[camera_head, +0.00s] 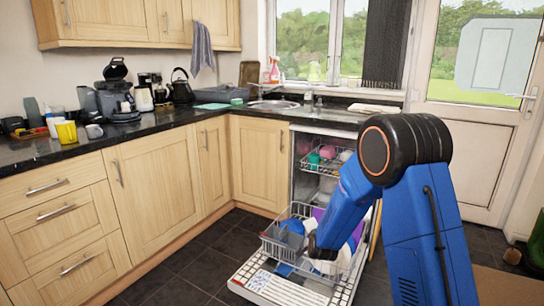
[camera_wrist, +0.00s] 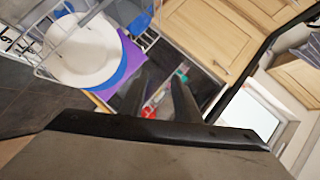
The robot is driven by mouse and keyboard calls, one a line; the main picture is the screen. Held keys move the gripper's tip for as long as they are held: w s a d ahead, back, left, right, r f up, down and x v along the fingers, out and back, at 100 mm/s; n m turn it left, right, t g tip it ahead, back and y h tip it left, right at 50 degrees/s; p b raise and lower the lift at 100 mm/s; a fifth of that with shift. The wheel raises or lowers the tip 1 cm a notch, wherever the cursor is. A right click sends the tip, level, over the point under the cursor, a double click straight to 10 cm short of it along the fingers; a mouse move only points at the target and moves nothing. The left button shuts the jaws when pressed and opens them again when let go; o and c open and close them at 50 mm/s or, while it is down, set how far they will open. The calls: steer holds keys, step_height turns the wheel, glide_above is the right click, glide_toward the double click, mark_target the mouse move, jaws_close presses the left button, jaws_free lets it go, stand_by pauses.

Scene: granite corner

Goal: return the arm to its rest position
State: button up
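In the head view, my blue arm reaches down over the open dishwasher. Its dark end, my gripper (camera_head: 322,247), is low over the pulled-out lower rack (camera_head: 268,243). The fingertips cannot be made out there. In the wrist view, the two dark fingers of my gripper (camera_wrist: 160,84) stand apart, with nothing visibly held between them. Small red and green things show in the gap, seemingly farther away. A white plate (camera_wrist: 85,50) stands in the rack to the upper left, in front of blue and purple pieces.
The dishwasher door (camera_head: 290,290) lies open over the dark tiled floor. The upper rack (camera_head: 325,165) holds coloured dishes. Floor left of the door is clear.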

steer(key=s+d+r+n+g+y, duration=0.1)
steer(key=s+d+r+n+g, duration=0.15)
steer(key=s+r, duration=0.65)
steer(key=s+d+r+n+g, duration=0.2)
steer(key=s+d+r+n, duration=0.15)
steer(key=s+r, duration=0.6)
steer(key=s+d+n+g, duration=0.2)
steer(key=s+d+n, duration=0.1)
steer(key=s, duration=1.5)
steer(key=s+d+n+g+h, duration=0.1)
steer(key=s+d+n+g, duration=0.1)
steer(key=s, duration=1.7)
steer(key=shift+d+n, duration=0.75)
steer(key=shift+n, duration=0.05)
